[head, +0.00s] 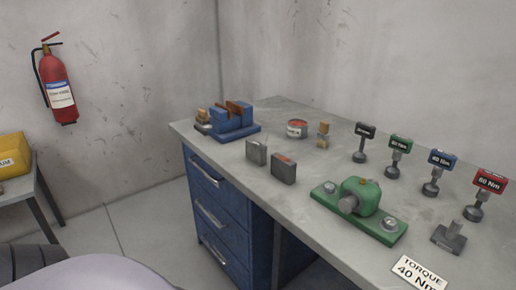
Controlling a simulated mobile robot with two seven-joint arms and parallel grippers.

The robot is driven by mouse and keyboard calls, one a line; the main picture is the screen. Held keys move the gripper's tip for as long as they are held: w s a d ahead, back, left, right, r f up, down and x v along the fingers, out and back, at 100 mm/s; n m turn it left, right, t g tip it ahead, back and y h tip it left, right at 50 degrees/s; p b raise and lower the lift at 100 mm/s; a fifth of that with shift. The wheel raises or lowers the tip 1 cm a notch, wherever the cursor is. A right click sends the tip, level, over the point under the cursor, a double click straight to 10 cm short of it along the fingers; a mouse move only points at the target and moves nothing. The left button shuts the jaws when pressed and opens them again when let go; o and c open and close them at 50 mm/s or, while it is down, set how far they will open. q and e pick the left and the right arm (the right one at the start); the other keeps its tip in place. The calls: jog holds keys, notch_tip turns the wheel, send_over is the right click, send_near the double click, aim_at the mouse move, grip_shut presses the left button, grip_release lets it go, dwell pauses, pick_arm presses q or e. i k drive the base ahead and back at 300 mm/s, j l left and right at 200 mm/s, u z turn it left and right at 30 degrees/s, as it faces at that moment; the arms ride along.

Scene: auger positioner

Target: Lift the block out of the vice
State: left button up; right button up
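The blue vice (233,129) stands on its blue base at the far left corner of the grey workbench. Brown plates (234,107) show between its two blue jaws. At this size I cannot tell whether a separate block sits between them. A small tan piece (202,114) shows at the vice's left side, over a grey part. Neither of my grippers is in view.
On the bench (318,173) are two grey blocks (283,168), a round tin (297,128), a green housing (360,196), several torque tools (438,160) and a torque card (415,272). A yellow bin (12,153) stands left; a fire extinguisher (57,84) hangs on the wall.

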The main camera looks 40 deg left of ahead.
aim_at(256, 150)
jog(key=i+j+z, duration=0.1)
jog(key=j, duration=0.7)
jog(key=j+z, duration=0.1)
jog(key=j, duration=0.7)
jog(key=i+j, duration=0.1)
jog(key=j, duration=2.4)
jog(key=k+j+z, duration=0.1)
jog(key=j, duration=1.05)
jog(key=k+z, duration=0.05)
